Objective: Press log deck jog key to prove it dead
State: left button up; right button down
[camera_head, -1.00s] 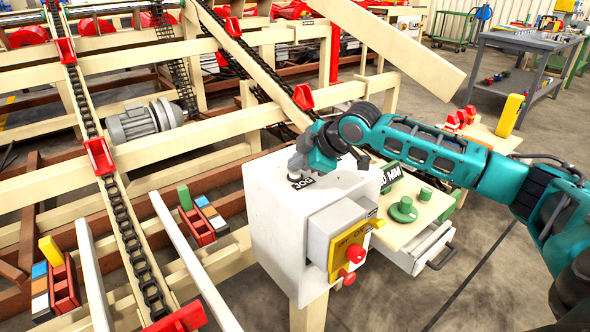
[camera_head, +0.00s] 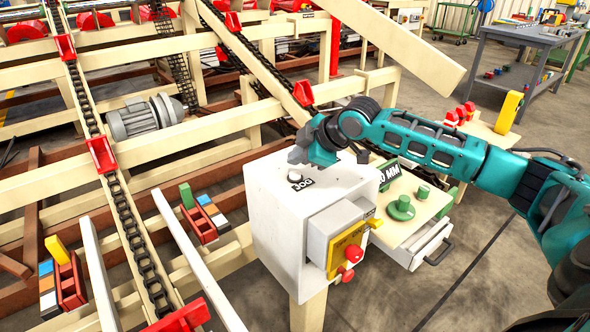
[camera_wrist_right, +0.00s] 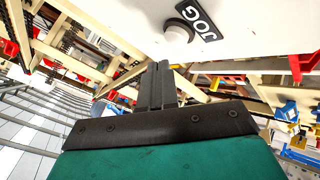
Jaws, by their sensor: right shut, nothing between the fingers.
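The jog key (camera_head: 295,175) is a small pale round button in a dark ring on top of the white control box (camera_head: 275,215). The black JOG label (camera_head: 302,184) lies beside it. In the right wrist view, the key (camera_wrist_right: 178,33) and label (camera_wrist_right: 197,21) show just past the fingertips. My right gripper (camera_head: 297,156) is shut and empty, raised behind the key in the head view. In the wrist view, its fingers (camera_wrist_right: 159,68) are together and a small gap separates them from the key. My left gripper is out of view.
A yellow panel with a red mushroom button (camera_head: 354,253) is on the box front. A small table with green round parts (camera_head: 401,208) and an open drawer (camera_head: 425,250) stands at right. The chain deck (camera_head: 135,235) fills the left. Open floor lies at lower right.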

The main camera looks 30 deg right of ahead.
aim_at(298, 175)
notch_tip(298, 175, up, 4)
jog(key=p, duration=0.3)
jog(key=shift+f, duration=0.25)
jog(key=shift+r+p, duration=0.35)
jog(key=shift+p, duration=0.1)
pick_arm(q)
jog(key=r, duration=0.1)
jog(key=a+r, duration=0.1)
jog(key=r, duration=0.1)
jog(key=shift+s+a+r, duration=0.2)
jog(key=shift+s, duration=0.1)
pick_arm(e)
jog(key=shift+f, duration=0.1)
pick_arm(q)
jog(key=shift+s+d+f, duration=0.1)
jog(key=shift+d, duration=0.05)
